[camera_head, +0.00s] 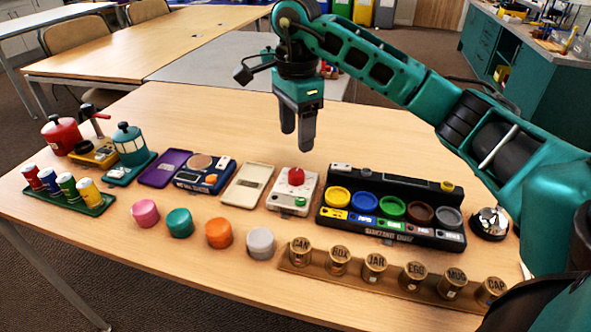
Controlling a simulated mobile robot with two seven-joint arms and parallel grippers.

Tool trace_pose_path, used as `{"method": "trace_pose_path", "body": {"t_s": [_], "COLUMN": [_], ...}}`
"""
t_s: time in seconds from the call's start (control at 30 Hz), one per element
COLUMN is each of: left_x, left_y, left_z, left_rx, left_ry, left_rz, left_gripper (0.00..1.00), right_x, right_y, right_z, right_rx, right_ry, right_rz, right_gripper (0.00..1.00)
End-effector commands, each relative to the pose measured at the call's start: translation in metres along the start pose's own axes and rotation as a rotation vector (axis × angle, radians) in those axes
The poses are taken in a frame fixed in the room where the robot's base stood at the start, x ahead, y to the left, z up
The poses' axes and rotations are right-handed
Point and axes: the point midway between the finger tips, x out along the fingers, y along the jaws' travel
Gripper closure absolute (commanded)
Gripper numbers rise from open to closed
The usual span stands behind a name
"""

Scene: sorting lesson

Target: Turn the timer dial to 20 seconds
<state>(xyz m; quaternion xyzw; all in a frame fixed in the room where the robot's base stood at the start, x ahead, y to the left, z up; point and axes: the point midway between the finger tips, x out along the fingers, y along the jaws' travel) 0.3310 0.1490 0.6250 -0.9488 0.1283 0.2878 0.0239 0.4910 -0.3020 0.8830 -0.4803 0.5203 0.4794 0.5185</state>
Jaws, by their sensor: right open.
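A small white box with a red dome-shaped knob (296,177) on top stands near the middle of the table; it looks like the timer with its dial. A green spot shows on its front part. The marks around the knob are too small to read. My right gripper (297,140) points down above and behind the knob in the picture, fingers apart and empty, not touching it. My right arm comes in from the right. My left gripper is not in view.
A black sorting tray (386,242) with coloured cups stands right of the white box, and a beige flat tray (247,186) left of it. Pink, teal, orange and grey pieces (219,233) lie in front. A silver bell (489,223) stands far right. The table behind is clear.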

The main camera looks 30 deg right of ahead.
Motion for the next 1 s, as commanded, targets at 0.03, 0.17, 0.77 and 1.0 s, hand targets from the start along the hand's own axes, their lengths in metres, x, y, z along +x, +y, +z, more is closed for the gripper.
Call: {"method": "trace_pose_path", "body": {"t_s": [0.03,0.17,0.77,1.0], "left_x": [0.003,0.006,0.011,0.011], "left_y": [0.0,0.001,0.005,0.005], "left_z": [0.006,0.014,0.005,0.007], "left_rx": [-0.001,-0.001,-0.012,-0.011], "left_ry": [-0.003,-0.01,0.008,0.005], "left_rz": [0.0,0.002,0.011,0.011], "left_gripper": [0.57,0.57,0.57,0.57], "right_x": [0.016,0.043,0.089,0.089], "right_y": [0.001,0.001,0.0,0.0], "right_z": [0.0,0.0,0.001,0.001], "right_rx": [0.0,-0.001,0.0,-0.001], "right_ry": [0.001,0.0,-0.003,-0.003], "right_rz": [0.003,0.003,-0.002,-0.001], "right_gripper": [0.39,0.39,0.39,0.52]}}
